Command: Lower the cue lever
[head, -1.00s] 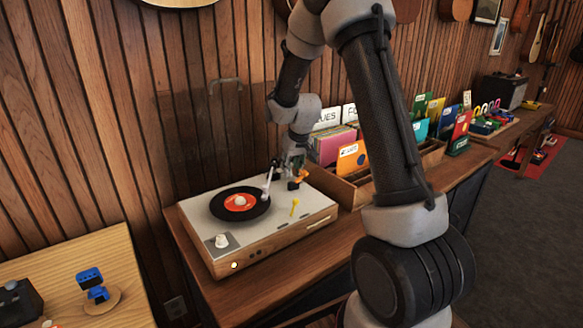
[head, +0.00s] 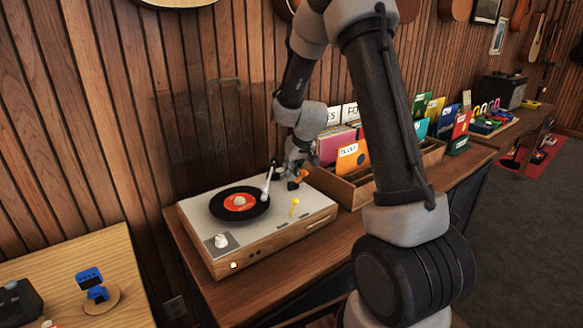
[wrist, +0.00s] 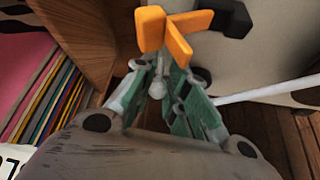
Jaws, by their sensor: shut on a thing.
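The turntable (head: 222,260) has a black record with a red label on it and a white tonearm (head: 266,186), which also crosses the right of the wrist view (wrist: 268,90). An orange lever piece (head: 301,176), which looks like the cue lever, is at the back right of the deck, beside a dark part. In the wrist view the orange piece (wrist: 150,30) is just beyond my fingers, angled, with a black part to its right. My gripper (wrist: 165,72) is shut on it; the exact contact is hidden. A yellow-knobbed lever (head: 295,203) stands apart, nearer the front.
A wooden crate of record sleeves (head: 352,190) stands close to the right of the turntable. It also borders the left of the wrist view (wrist: 82,35). The panelled wall is just behind. The wooden table (head: 265,287) is clear in front of the turntable.

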